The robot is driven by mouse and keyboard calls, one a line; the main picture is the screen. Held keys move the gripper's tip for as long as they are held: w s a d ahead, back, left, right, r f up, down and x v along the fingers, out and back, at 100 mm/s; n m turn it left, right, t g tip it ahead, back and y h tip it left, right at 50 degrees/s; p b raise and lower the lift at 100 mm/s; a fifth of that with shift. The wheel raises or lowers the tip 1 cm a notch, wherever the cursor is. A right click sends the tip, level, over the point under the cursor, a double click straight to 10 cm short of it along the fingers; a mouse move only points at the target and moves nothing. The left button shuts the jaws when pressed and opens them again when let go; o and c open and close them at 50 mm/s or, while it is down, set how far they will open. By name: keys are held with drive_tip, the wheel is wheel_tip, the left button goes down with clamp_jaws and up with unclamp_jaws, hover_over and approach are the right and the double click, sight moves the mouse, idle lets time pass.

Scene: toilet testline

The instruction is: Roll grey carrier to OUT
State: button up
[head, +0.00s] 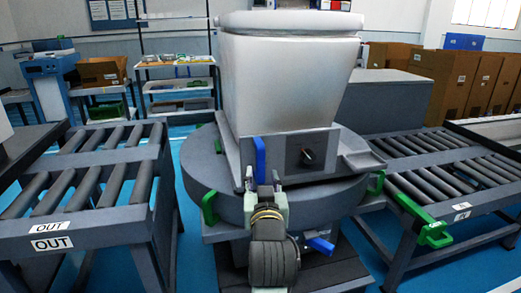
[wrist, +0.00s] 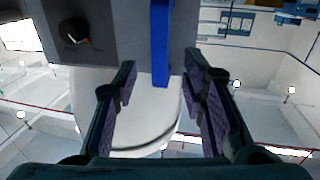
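The grey carrier (head: 290,158) with a control box and black knob sits on the round grey turntable (head: 290,207). A white toilet (head: 287,85) stands upright on it. A blue upright handle (head: 260,158) is on the carrier's front, left of the knob. My gripper (head: 264,196) is in front of and just below this handle. In the wrist view my gripper (wrist: 165,92) is open, with the blue handle (wrist: 161,40) between the lines of its two fingers; I cannot tell whether they touch it. The OUT roller conveyor (head: 150,228) stands left of the turntable, its rollers empty.
Another roller conveyor (head: 440,180) with a green latch (head: 434,235) stands at the right. Green handles (head: 209,208) stick out from the turntable's edge. A blue lever (head: 320,244) is below the turntable. Cardboard boxes (head: 450,80) and shelves (head: 178,90) stand behind.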

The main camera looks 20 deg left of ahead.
sight(261, 166)
drive_tip(key=x, duration=0.7)
drive_tip(key=shift+w+a+p, duration=0.15)
drive_tip(key=shift+w+p, duration=0.15)
drive_tip(key=shift+p, duration=0.1)
drive_tip(key=shift+c, duration=0.4)
clamp_jaws()
